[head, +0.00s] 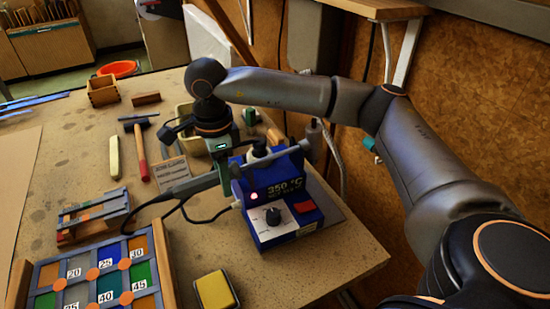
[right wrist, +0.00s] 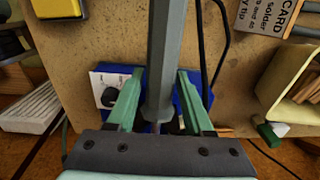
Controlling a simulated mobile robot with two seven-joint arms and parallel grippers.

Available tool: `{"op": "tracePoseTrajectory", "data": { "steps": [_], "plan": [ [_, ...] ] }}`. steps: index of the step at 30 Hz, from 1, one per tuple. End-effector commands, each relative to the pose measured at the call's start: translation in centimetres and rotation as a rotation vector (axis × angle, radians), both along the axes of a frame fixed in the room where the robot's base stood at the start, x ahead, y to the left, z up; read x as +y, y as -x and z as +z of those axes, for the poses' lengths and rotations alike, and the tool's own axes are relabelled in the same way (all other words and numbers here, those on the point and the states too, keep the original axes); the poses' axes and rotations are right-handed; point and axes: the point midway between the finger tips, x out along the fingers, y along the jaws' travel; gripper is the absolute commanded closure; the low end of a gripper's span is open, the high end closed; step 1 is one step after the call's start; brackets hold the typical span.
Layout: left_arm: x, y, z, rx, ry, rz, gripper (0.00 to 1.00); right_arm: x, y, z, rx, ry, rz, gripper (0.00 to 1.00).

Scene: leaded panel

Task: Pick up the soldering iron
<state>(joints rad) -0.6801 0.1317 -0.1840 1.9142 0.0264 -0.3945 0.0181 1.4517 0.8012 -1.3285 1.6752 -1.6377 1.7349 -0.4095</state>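The soldering iron (head: 196,184) is a long grey rod lying slantwise over the blue soldering station (head: 290,212), with a dark cord at its left end. My right gripper (head: 236,182), with green fingers, is at the iron, just left of the station. In the right wrist view the iron (right wrist: 163,60) runs between the two fingers (right wrist: 162,88). A narrow gap shows beside the left finger, so the gripper looks open around the iron. Contact at the right finger cannot be told. My left gripper is not in view.
A yellow sponge (head: 214,290) lies in front of the station. A panel with numbered coloured pieces (head: 98,281) is at the front left. A hammer (head: 139,148) and a card (head: 172,174) lie behind. A beige bin (right wrist: 290,92) stands near the gripper. The cord loops across the table.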

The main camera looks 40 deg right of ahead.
Motion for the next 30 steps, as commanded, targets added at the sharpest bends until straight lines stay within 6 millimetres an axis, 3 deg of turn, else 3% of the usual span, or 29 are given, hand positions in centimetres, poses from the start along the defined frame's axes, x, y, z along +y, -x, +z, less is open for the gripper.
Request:
{"op": "tracePoseTrajectory", "data": {
  "steps": [2,13,30],
  "plan": [
    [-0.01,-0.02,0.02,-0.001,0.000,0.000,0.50,0.00,-0.01,0.03,0.000,0.000,0.000,0.58],
    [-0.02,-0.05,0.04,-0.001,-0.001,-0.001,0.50,0.01,-0.01,0.04,0.000,0.000,0.000,1.00],
    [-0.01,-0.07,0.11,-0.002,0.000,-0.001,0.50,0.00,-0.04,0.20,-0.002,0.001,0.000,1.00]
  ]
}}
